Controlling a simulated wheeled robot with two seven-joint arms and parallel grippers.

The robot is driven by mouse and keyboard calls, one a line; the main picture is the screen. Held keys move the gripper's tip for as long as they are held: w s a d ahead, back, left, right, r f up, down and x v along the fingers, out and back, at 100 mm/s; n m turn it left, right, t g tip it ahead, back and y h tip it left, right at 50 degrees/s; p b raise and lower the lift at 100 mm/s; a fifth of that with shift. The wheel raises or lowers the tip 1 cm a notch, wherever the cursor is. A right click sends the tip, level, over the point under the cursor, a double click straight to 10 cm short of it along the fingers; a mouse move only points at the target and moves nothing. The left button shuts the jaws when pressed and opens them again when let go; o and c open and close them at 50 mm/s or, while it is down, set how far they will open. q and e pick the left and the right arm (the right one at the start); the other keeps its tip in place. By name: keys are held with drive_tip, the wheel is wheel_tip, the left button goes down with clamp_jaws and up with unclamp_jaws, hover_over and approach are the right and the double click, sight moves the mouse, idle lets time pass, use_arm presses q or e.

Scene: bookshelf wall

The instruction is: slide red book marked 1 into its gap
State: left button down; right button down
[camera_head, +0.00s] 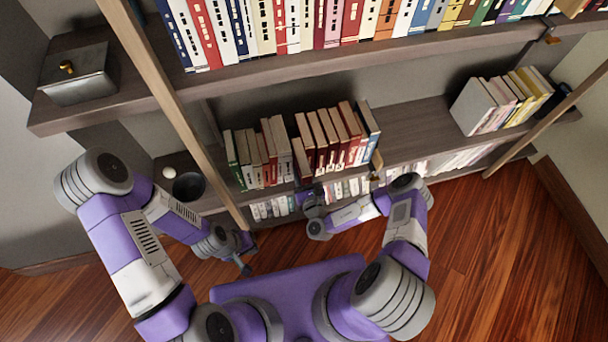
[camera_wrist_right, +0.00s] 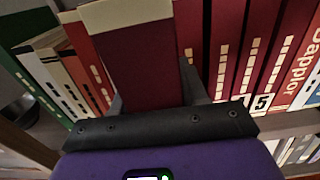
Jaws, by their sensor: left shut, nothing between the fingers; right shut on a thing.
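A dark red book (camera_wrist_right: 140,62) with a cream edge fills the middle of the right wrist view, its number not readable. My right gripper (camera_wrist_right: 150,100) is shut on it. In the head view the held book (camera_head: 301,161) stands between the left and right groups of books on the middle shelf. It juts out in front of the neighbouring spines, and how deep it sits is unclear. My right gripper (camera_head: 310,192) is at its near end, partly hidden by its own wrist. My left gripper (camera_head: 244,267) is shut and empty, low over the floor and away from the shelf.
Red books (camera_wrist_right: 262,50) stand close on the right, one marked 5. Green, white and red books (camera_wrist_right: 55,75) stand on the left. A black bowl (camera_head: 188,185) sits left on the shelf. A wooden post (camera_head: 175,110) crosses in front. The shelf board (camera_head: 415,130) is bare farther right.

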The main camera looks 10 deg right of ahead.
drive_tip(key=shift+w+r, duration=0.1)
drive_tip(key=shift+w, duration=0.85)
drive_tip(key=shift+f, duration=0.25)
drive_tip(key=c, duration=0.5)
unclamp_jaws()
drive_tip(key=s+p, duration=0.2)
drive_tip(key=s, duration=0.5)
drive_tip(key=shift+s+p, duration=0.3)
drive_tip(key=shift+s, duration=0.05)
drive_tip(key=shift+d, duration=0.1)
